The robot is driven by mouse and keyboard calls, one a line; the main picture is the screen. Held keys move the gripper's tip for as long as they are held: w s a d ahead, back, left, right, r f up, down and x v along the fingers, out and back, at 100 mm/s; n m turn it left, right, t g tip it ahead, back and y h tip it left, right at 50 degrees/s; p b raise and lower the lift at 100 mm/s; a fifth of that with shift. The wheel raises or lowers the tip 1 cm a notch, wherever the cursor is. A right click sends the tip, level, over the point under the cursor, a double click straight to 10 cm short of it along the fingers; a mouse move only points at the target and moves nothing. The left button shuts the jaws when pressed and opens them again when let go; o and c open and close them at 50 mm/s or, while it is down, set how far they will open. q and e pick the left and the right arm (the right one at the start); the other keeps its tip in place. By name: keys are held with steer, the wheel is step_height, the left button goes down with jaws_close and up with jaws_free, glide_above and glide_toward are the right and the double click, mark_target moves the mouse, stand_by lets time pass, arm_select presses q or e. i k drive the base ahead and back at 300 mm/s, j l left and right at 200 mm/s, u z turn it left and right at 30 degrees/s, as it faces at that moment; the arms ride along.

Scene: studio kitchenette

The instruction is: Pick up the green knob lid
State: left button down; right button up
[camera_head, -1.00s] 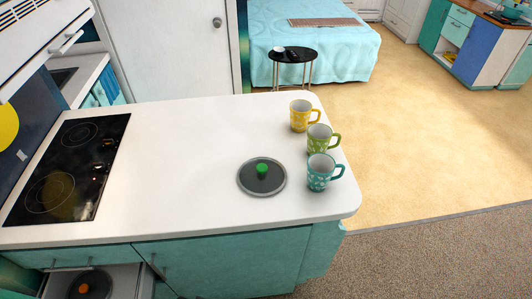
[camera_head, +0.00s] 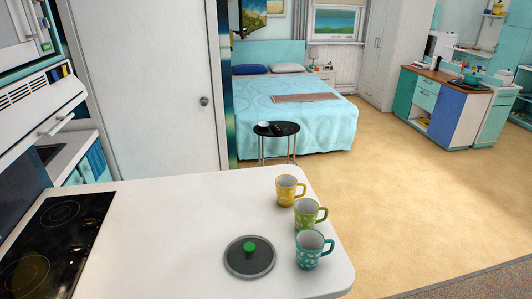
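The lid with the green knob (camera_head: 250,247) lies flat on the white counter (camera_head: 170,225), knob up. It is a dark round disc (camera_head: 240,263) with a lighter rim. It is left of the teal mug (camera_head: 309,251) and apart from it. Neither of my grippers shows in the head view.
A green mug (camera_head: 305,216) and a yellow mug (camera_head: 286,191) stand behind the teal one along the counter's right edge. A black cooktop (camera_head: 55,240) is at the left. The counter between cooktop and lid is clear. A small black round table (camera_head: 276,129) and a bed (camera_head: 300,115) stand beyond.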

mark_target(250, 256)
steer(key=i+l+u, duration=0.1)
steer(key=l, duration=0.3)
steer(key=i+l+u, duration=0.15)
steer(key=l, duration=0.25)
steer(key=l+u, duration=0.1)
steer(key=l, duration=0.35)
